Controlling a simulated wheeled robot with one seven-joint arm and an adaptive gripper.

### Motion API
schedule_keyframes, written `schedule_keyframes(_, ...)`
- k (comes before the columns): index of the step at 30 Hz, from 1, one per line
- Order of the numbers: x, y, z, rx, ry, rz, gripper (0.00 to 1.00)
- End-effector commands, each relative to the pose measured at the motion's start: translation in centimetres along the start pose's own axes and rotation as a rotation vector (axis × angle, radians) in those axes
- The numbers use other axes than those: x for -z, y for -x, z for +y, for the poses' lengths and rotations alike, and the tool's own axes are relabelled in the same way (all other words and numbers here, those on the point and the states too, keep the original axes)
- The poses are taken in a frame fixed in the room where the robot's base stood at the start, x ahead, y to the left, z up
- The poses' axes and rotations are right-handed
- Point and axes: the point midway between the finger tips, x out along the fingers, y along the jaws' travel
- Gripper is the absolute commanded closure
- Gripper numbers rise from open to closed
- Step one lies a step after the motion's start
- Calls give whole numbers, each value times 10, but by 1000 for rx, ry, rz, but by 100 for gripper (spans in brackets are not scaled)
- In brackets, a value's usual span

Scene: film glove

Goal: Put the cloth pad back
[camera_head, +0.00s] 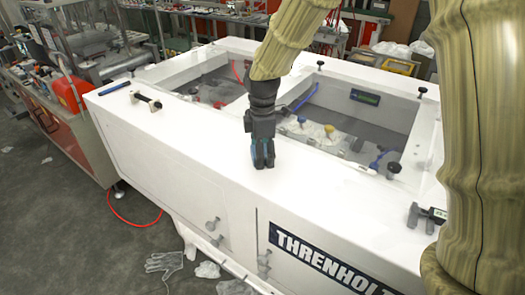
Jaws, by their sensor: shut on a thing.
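My gripper (263,162) points down over the white top of the machine, near its front edge and left of the open right-hand well. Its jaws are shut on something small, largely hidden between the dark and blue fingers. I take it to be the cloth pad, but its shape and colour cannot be made out. The fingertips are at or just above the white top (205,155); I cannot tell whether they touch it.
The machine has two sunken wells; the right one holds pale parts with a yellow knob (329,129). A black clamp (147,101) stands at the left, another black fitting (428,215) at the right. A glove (164,263) lies on the floor. The white top between is clear.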

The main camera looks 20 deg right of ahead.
Motion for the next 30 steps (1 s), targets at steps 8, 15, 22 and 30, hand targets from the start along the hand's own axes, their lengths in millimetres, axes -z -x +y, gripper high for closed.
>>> schedule_keyframes(8, 0, -4, 0, 0, 0, 0, 73)
schedule_keyframes(15, 0, -11, 0, 1, 0, 0, 73)
schedule_keyframes(22, 0, -17, -2, 6, 0, -1, 35)
schedule_keyframes(30, 0, -16, -2, 6, 0, -1, 17)
